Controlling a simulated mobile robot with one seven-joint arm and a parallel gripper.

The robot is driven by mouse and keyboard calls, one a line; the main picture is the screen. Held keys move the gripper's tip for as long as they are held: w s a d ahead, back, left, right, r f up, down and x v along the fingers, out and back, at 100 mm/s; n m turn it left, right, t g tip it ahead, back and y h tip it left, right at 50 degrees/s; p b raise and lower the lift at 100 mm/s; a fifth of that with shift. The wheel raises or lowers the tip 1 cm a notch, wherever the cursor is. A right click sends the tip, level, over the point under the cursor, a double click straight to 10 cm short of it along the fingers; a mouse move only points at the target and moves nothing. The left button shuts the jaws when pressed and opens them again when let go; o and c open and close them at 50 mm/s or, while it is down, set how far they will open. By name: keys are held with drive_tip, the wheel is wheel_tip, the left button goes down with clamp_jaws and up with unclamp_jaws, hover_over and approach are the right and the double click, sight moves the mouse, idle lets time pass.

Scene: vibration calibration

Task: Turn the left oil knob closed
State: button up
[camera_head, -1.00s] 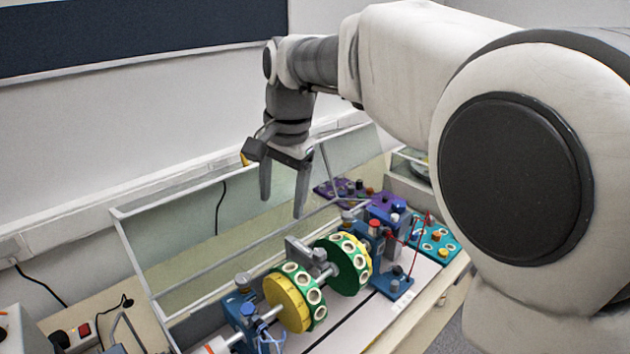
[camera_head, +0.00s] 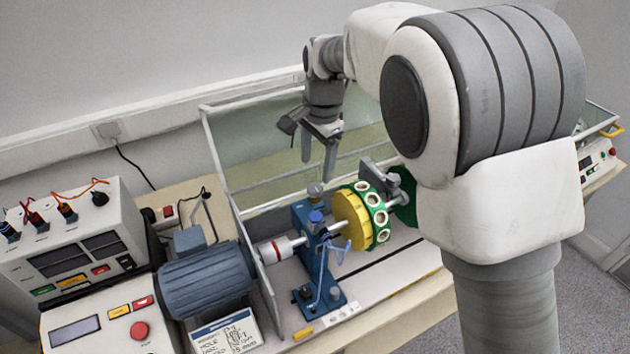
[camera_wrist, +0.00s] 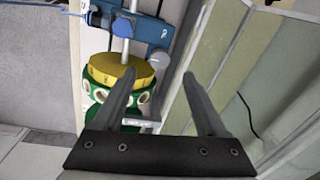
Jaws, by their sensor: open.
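The left blue bearing stand (camera_head: 312,235) carries a grey knob (camera_head: 315,190) on top and a blue knob (camera_head: 316,217) at its near side. I cannot tell from the pictures which is the oil knob, or how far it is turned. My gripper (camera_head: 318,168) hangs fingers down, open and empty, above and behind the stand and apart from it. In the wrist view my open fingers (camera_wrist: 159,75) frame an empty gap. The blue stand (camera_wrist: 138,30) shows beyond them at the top, left of centre.
A shaft carries a yellow and green disc (camera_head: 366,215) right of the stand. A blue motor (camera_head: 205,280) and a control box (camera_head: 75,250) stand left. A clear raised guard (camera_head: 260,150) rises behind the rig. My arm hides the rig's right part.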

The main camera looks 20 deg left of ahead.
sight(314, 188)
drive_tip(key=f, duration=0.6)
drive_tip(key=shift+w+a+f, duration=0.2)
drive_tip(key=shift+a, duration=0.1)
clamp_jaws()
